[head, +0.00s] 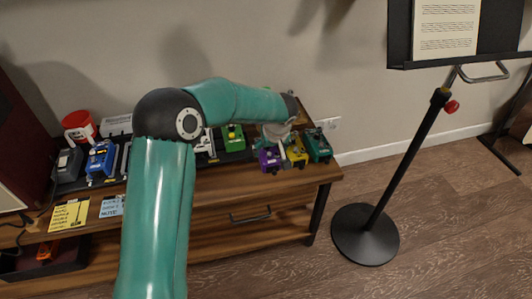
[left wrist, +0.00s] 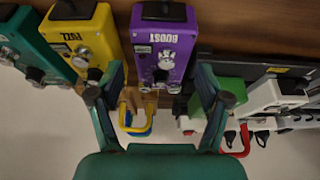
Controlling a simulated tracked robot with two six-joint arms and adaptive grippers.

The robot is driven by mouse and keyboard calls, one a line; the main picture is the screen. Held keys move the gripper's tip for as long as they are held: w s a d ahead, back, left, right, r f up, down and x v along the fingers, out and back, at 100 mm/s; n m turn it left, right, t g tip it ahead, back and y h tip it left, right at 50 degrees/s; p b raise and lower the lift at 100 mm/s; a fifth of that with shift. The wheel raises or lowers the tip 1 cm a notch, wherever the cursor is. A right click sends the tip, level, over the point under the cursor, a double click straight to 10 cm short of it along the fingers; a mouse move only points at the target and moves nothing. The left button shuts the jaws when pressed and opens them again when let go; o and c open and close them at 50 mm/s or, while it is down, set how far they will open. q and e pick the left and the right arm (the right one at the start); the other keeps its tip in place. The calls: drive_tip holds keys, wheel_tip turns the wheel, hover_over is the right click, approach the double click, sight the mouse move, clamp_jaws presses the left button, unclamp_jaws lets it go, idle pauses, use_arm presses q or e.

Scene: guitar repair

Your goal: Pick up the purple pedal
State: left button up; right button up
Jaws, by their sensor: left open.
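The purple pedal (head: 269,159) stands on the wooden bench near its right end in the head view, beside a yellow pedal (head: 297,153). In the left wrist view the purple pedal (left wrist: 160,45) is labelled BOOST and lies ahead between my finger lines. My left gripper (head: 282,140) is above and just behind the purple and yellow pedals. In the wrist view the left gripper (left wrist: 158,90) is open, its two fingers spread to either side of the purple pedal's near end. Whether the fingers touch it I cannot tell. My right gripper is in neither view.
A dark green pedal (head: 318,146) is right of the yellow one, and a bright green pedal (head: 233,137) is to the left. A blue pedal (head: 101,160) and red cup (head: 78,124) are at the far left. A music stand (head: 378,215) stands right of the bench.

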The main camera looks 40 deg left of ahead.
use_arm(q)
drive_tip(key=x, duration=0.3)
drive_tip(key=shift+f, duration=0.15)
drive_tip(key=c, duration=1.2)
